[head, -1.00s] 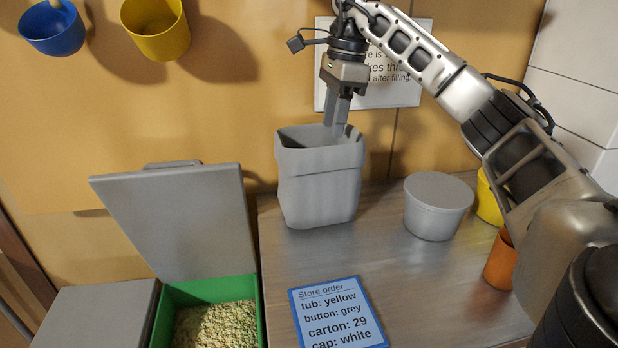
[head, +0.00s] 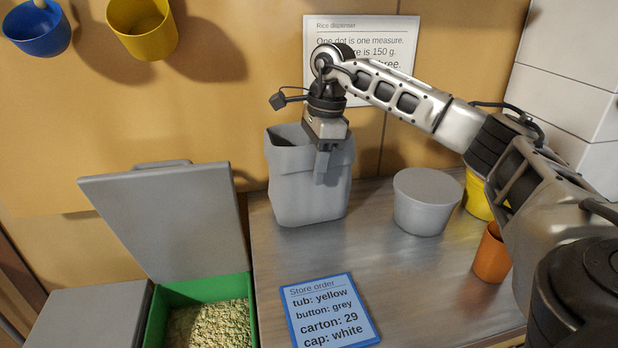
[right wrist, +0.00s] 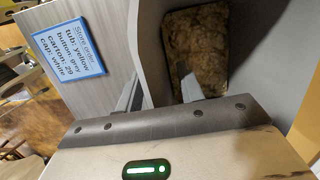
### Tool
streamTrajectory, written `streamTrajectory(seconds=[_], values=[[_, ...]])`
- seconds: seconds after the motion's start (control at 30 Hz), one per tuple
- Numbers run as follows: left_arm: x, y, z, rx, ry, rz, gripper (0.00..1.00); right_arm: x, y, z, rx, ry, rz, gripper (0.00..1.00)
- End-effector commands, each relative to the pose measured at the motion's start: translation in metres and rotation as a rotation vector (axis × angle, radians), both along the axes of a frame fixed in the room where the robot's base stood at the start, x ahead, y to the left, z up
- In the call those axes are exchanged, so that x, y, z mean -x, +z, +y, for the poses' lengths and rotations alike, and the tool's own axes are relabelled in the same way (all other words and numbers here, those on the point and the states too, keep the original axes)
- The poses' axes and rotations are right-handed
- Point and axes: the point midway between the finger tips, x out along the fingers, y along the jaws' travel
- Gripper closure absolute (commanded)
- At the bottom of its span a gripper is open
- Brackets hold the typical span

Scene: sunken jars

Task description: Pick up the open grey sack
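The open grey sack (head: 297,192) stands upright on the counter, at the middle of the head view. My right gripper (head: 322,172) is at its front right rim, pointing down. One finger shows outside, in front of the sack wall. In the right wrist view, the fingers of my right gripper (right wrist: 158,90) are apart, with the wall of the sack (right wrist: 153,45) between them: one finger outside, one inside. A gap shows, so the gripper looks open. Brownish grainy contents lie at the sack's bottom. My left gripper is out of view.
A grey lidded tub (head: 425,203) stands right of the sack, with a yellow container (head: 477,197) and an orange cup (head: 492,256) beyond. A store order card (head: 330,312) lies in front. A green bin (head: 190,291) of grain with its grey lid raised is at left.

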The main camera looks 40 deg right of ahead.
Motion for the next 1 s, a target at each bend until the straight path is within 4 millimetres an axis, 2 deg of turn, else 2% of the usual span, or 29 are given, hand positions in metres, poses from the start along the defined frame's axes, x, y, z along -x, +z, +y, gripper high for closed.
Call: streamTrajectory(seconds=[0.03,0.13,0.17,1.0], values=[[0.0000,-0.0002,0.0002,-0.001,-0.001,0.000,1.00,0.0000,0.0002,0.0000,0.000,0.000,0.000,0.71],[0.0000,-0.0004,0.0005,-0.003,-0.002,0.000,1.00,0.0000,0.0003,0.0000,0.000,0.000,0.000,0.98],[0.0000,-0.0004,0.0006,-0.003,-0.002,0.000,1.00,0.0000,0.0003,0.0000,0.000,0.000,0.000,1.00],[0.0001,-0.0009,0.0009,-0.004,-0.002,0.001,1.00,0.0017,-0.0018,0.0013,-0.003,0.002,0.012,1.00]])
